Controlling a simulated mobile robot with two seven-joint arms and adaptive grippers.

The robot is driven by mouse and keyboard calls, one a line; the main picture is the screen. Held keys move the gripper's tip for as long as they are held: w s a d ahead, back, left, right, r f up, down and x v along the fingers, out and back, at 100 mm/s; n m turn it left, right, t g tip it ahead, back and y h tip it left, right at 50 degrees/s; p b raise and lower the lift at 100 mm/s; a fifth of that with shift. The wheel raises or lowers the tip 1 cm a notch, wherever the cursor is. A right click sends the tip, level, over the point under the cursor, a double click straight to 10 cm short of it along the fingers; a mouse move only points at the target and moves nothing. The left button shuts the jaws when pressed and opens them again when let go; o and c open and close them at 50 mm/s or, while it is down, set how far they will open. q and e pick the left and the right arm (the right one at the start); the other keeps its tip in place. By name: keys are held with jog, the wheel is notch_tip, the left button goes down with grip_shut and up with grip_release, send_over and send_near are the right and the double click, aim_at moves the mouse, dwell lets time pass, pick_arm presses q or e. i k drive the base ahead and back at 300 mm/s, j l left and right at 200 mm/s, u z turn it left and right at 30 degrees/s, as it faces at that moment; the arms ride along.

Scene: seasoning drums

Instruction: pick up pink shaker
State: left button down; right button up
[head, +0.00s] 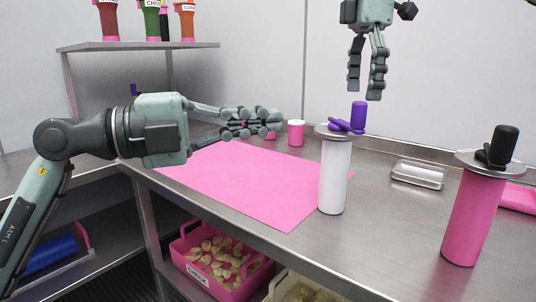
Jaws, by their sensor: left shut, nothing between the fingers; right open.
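A small pink shaker-like cup (296,133) with a pale top stands at the back of the steel table, beyond the pink mat. A second small pink object (271,135) is partly hidden behind my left gripper (279,122). A tall pink cylinder (472,217) with a grey disc and black knob stands at the right. I cannot tell which of these is the pink shaker. My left gripper is shut and empty, over the mat's back part. My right gripper (366,95) is open and empty, pointing down above the purple knob (358,114).
A white cylinder (332,178) stands at the edge of the pink mat (240,187). A metal tray (418,175) lies behind, with a pink item (519,197) at far right. Labelled bottles (152,20) stand on a shelf (140,46). A pink bin (229,287) is below.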

aim_at(480, 193)
jog(key=k+j, duration=0.1)
jog(key=j, duration=0.4)
jog(key=k+j, duration=0.1)
jog(key=j, duration=0.35)
jog(key=k+j, duration=0.1)
jog(key=j, duration=0.4)
